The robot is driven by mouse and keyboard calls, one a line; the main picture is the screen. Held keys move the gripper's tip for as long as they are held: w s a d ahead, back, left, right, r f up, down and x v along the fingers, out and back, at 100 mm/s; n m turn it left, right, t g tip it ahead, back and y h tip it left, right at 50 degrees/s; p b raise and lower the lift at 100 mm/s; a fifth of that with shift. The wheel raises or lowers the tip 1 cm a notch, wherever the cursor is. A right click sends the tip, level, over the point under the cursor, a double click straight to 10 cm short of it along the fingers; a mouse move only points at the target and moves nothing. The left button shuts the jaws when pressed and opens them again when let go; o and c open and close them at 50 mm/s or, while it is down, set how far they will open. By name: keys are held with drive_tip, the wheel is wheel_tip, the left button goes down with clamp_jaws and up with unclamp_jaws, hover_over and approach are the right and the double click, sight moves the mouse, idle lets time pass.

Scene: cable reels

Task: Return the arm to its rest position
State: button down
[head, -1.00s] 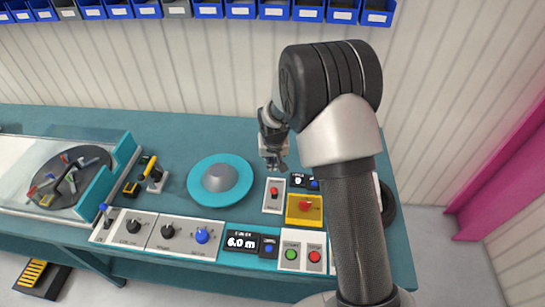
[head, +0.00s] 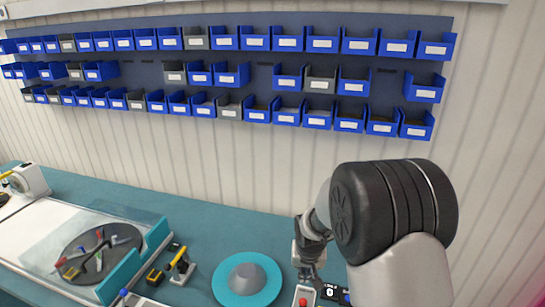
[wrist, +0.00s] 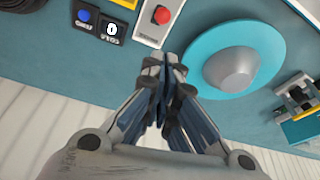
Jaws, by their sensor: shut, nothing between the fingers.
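My gripper (head: 306,272) is above the teal bench top, beside a teal disc with a grey cone hub (head: 247,279). In the wrist view my gripper (wrist: 163,62) has its fingers together with nothing between them. The disc also shows there (wrist: 235,62), right of the fingertips, and they look apart from it. A red button on a white plate (wrist: 161,15) lies just beyond the fingertips.
Rows of blue and grey bins (head: 289,112) hang on the wall behind the bench. A clear-covered unit with a dark turntable (head: 125,240) stands at left, with a small yellow-handled device (head: 180,266) beside it. Bare bench top (head: 215,224) lies behind the disc.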

drive_tip(key=s+d+r+b, duration=0.2)
drive_tip(key=s+r, duration=1)
drive_tip(key=r, duration=0.4)
drive_tip(key=s+r, duration=0.1)
drive_tip(key=s, duration=0.9)
drive_tip(key=s+r+n+t+b, duration=0.1)
drive_tip(key=s+r, duration=0.1)
drive_tip(key=s, duration=0.8)
drive_tip(key=shift+s+d+r, duration=0.15)
drive_tip(key=shift+s+r, duration=0.1)
drive_tip(key=shift+r, duration=0.05)
